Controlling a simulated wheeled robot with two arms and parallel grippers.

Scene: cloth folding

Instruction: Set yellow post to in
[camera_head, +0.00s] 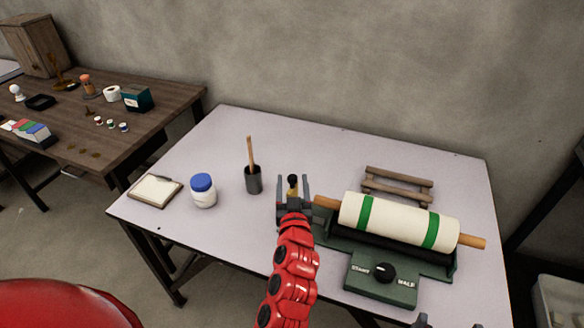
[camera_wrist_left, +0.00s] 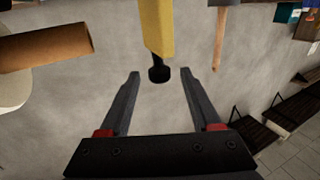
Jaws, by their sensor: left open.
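The yellow post (camera_wrist_left: 158,28) comes in from the top of the left wrist view and ends in a black knob (camera_wrist_left: 158,74). In the head view, the knob (camera_head: 293,179) shows with a little yellow under it; the lower part is hidden by my gripper. My left gripper (camera_head: 293,186) is open, with one finger to each side of the post. In the left wrist view its fingertips (camera_wrist_left: 160,74) are level with the knob, with a gap on both sides. Two dark tips at the bottom edge of the head view may be my right gripper (camera_head: 450,322); their state is unclear.
A green stand (camera_head: 382,280) with a dial carries a cream roller (camera_head: 400,222) just right of my left gripper. A dark cup (camera_head: 253,180) with a stick, a blue-lidded jar (camera_head: 203,191) and a clipboard (camera_head: 155,190) stand to the left. A wooden rack (camera_head: 398,186) lies behind the roller.

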